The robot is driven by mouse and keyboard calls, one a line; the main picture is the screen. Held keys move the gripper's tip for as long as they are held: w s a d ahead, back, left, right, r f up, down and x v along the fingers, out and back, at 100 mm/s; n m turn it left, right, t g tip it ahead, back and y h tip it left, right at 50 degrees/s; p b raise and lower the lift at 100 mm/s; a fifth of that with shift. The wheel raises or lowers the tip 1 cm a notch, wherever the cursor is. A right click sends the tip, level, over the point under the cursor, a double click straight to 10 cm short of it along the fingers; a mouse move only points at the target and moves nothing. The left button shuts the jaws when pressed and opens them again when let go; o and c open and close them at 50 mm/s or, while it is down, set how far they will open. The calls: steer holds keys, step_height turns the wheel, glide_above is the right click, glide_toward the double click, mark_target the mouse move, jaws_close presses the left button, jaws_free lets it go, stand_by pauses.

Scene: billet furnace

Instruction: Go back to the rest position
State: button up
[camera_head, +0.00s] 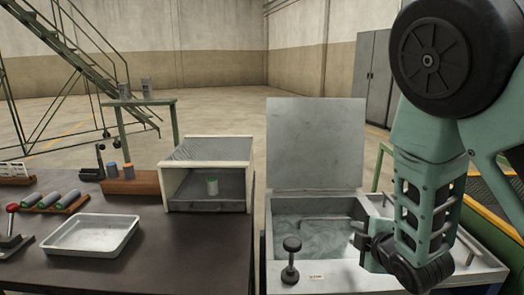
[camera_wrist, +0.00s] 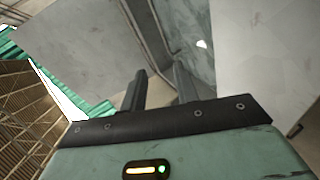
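My gripper (camera_wrist: 160,75) shows in the wrist view with its two dark fingers apart and nothing between them. In the head view my arm hangs down at the right, and the gripper end (camera_head: 366,247) is low over the right side of the open-topped metal basin (camera_head: 283,215). The basin's grey lid (camera_head: 316,143) stands upright behind it. Whether the gripper touches the basin's rim cannot be told.
A black knob (camera_head: 291,245) stands on the basin's front edge.

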steer(key=shift+s+a+f+m+g, duration=0.1)
steer(key=shift+s+a+m+g, duration=0.2)
steer(key=s+a+m+g, duration=0.1)
steer(key=s+a, duration=0.1)
steer(key=s+a+m+g, duration=0.2)
steer(key=shift+s+f, duration=0.1)
steer(key=shift+s, duration=0.2)
steer(key=s+a+r+m+g, duration=0.1)
steer(key=s+r+m+g, duration=0.1)
steer(key=s, duration=0.6)
steer(key=s+a+r+m+g, duration=0.2)
steer(key=s+r+g, duration=0.1)
steer(key=s, duration=0.5)
steer(key=s+a+r+m+g+h+p, duration=0.1)
steer(key=s+r+g, duration=0.2)
steer(key=s, duration=0.6)
steer(key=shift+a+r+m+g, duration=0.3)
steer(key=shift+a+m+g, duration=0.1)
steer(key=shift+g, duration=0.2)
